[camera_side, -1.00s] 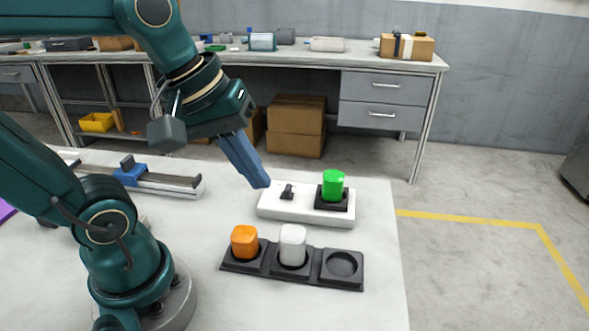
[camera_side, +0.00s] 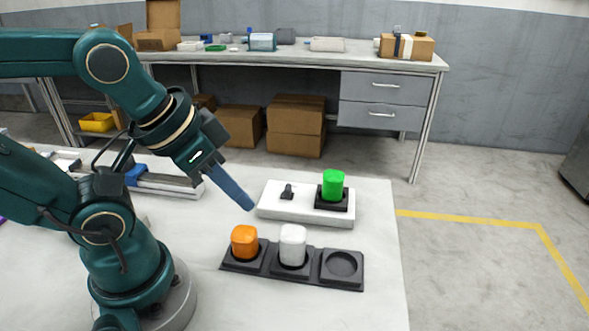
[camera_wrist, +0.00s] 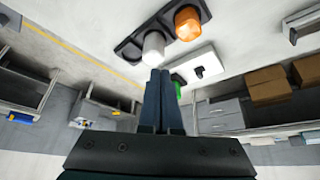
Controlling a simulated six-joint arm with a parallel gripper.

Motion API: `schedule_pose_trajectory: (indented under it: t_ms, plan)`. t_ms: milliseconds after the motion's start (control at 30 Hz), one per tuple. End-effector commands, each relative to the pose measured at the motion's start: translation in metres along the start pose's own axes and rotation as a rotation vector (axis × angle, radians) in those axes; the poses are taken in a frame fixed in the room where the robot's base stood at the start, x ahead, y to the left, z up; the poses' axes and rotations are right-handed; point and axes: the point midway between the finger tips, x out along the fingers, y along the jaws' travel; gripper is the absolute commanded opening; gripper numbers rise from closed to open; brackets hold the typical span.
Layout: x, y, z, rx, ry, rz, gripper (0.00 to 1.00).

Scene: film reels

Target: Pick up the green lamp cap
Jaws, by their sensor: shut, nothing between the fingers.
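The green lamp cap (camera_side: 333,185) stands upright in a black square socket (camera_side: 332,203) at the right end of a white block (camera_side: 305,215). In the wrist view the green cap (camera_wrist: 178,84) is partly hidden behind my fingers. My gripper (camera_side: 249,205) is shut and empty, in the air left of the white block, apart from the cap. Its blue fingers also show in the wrist view (camera_wrist: 161,76).
A black three-place tray (camera_side: 315,281) lies in front of the block. It holds an orange cap (camera_side: 244,241) and a white cap (camera_side: 292,245); its right place is empty. A small black switch (camera_side: 287,193) sits on the block. A rail device (camera_side: 170,183) lies at the left.

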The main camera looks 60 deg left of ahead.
Motion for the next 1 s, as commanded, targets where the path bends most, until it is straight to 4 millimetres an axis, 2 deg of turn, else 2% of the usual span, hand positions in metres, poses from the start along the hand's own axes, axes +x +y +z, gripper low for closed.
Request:
schedule_pose_trajectory:
  t_ms: [467,500,567,600,733,1000]
  plan:
    - [0.0,0.0,0.0,-0.001,0.0,0.0,0.0]
    - [0.0,0.0,0.0,-0.001,0.0,0.0,0.08]
    - [0.0,0.0,0.0,-0.001,0.0,0.0,0.31]
    - [0.0,0.0,0.0,-0.001,0.0,0.0,0.46]
    - [0.0,0.0,-0.0001,-0.001,0.0,0.0,0.95]
    - [-0.0001,0.0,-0.0001,-0.001,0.0,0.0,0.95]
